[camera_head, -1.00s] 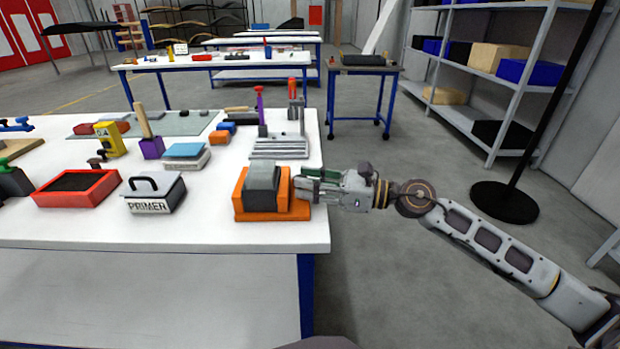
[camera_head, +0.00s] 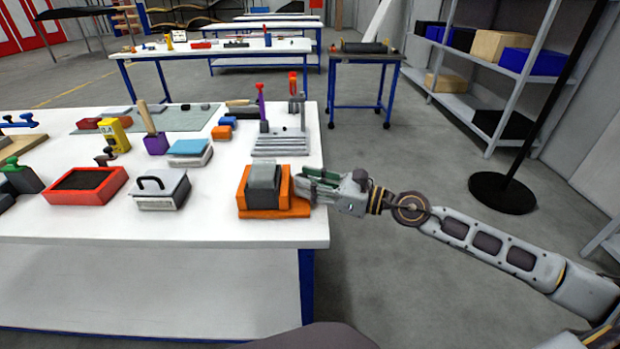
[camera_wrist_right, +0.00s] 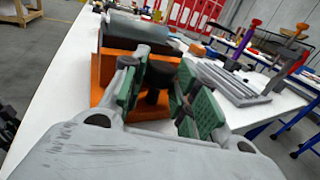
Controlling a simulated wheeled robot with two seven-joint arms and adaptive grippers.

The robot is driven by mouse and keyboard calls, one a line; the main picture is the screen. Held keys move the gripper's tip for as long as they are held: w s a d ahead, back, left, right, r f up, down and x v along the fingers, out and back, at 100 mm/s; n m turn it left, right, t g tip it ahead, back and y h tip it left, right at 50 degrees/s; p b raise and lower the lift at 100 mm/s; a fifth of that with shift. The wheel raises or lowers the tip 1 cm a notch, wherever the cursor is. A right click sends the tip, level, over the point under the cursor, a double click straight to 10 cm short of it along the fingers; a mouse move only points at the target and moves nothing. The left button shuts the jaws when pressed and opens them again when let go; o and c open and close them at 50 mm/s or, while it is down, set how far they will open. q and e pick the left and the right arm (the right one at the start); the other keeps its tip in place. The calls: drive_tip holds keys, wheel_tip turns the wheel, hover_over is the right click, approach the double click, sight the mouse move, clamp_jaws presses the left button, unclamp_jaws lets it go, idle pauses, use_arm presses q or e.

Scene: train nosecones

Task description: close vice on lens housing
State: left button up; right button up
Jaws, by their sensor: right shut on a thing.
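The orange vice (camera_head: 275,213) stands near the right edge of the white table. A grey block, which looks like the lens housing (camera_head: 264,178), sits upright between its orange jaws. I cannot tell whether the jaws press on it. My right gripper (camera_head: 308,184) comes in from the right at the vice's right side. In the right wrist view its green-padded fingers (camera_wrist_right: 158,88) are around a dark knob (camera_wrist_right: 156,76) on the orange vice (camera_wrist_right: 102,72), shut on it and hiding part of it. The grey housing (camera_wrist_right: 135,28) shows beyond. My left gripper is not in view.
A grey slotted plate with an upright post (camera_head: 280,144) stands behind the vice. A white-sided box with a black handle (camera_head: 160,190) and a red tray (camera_head: 85,186) lie to the left. The floor right of the table is clear up to a lamp base (camera_head: 502,194).

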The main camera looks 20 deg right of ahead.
idle(0.5)
drive_tip(key=o, duration=0.7)
drive_tip(key=shift+s+d, duration=0.25)
drive_tip(key=shift+s, duration=0.05)
drive_tip(key=shift+v, duration=5.6)
